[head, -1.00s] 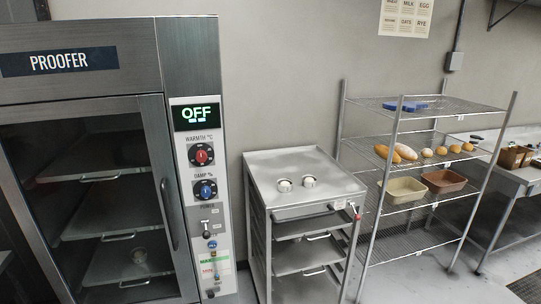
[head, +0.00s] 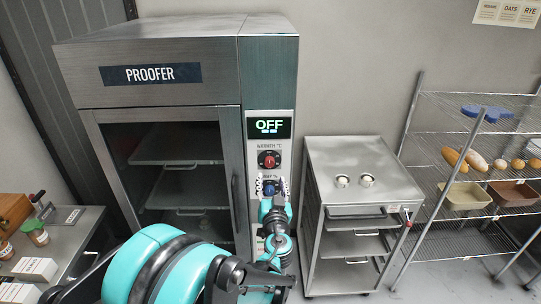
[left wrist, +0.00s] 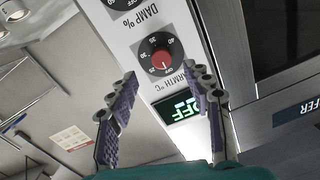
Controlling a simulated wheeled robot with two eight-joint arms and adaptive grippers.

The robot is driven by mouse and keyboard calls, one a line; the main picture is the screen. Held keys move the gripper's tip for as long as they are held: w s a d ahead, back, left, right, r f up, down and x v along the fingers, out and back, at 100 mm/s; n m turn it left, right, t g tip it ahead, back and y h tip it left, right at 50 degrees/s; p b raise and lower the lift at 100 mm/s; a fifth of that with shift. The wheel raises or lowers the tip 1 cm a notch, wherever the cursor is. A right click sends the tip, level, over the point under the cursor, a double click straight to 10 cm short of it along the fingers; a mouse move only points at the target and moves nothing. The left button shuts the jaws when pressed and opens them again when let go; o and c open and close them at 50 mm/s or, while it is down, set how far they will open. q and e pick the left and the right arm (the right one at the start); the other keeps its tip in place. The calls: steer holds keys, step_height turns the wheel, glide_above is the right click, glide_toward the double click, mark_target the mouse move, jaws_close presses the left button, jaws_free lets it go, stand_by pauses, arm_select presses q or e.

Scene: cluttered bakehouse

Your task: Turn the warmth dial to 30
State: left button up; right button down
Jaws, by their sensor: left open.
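The red warmth dial (head: 269,160) is on the proofer's white control panel, below a lit display (head: 269,128) that reads OFF. In the left wrist view the picture is turned over; the warmth dial (left wrist: 162,60) shows its numbered ring, and its pointer appears to be at the off mark. My left gripper (head: 271,187) is open and empty in front of the panel, at about the height of the blue damp dial (head: 269,190) and just below the warmth dial. Its fingers (left wrist: 163,77) stand either side of the panel in the wrist view, apart from the dial. My right gripper is out of view.
The proofer door (head: 165,170) is shut, left of the panel. A steel rack cart (head: 350,210) with two small round items on top stands to the right. A wire shelf with loaves (head: 453,158) is farther right. A side counter (head: 75,240) with jars is at left.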

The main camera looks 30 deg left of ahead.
mark_target(269, 165)
arm_select(q)
steer(key=x, duration=0.7)
steer(key=shift+w+a+r, duration=0.1)
steer(key=shift+w+a, duration=0.15)
steer(key=shift+w, duration=0.1)
jaws_close()
